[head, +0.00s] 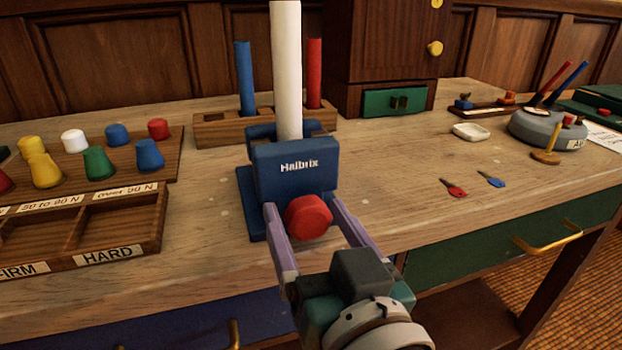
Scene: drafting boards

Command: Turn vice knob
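A blue vice (295,172) marked "Halbrix" stands on the wooden bench. A white upright rod (287,70) stands in its jaws. Its red faceted knob (309,217) is on the front, facing me. My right gripper (304,212) reaches in from below. Its two purple fingers are spread, one on each side of the knob. The left finger is close to the knob's left side; I cannot tell if it touches. The right finger shows a gap from the knob. My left gripper is not in view.
A wooden block (220,130) with blue and red rods stands behind the vice. A labelled sorting tray (120,220) and coloured knobs (98,163) lie left. A red clip (454,189), a blue clip (491,179) and a round grey stand (545,130) are right. A green drawer (470,258) is below.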

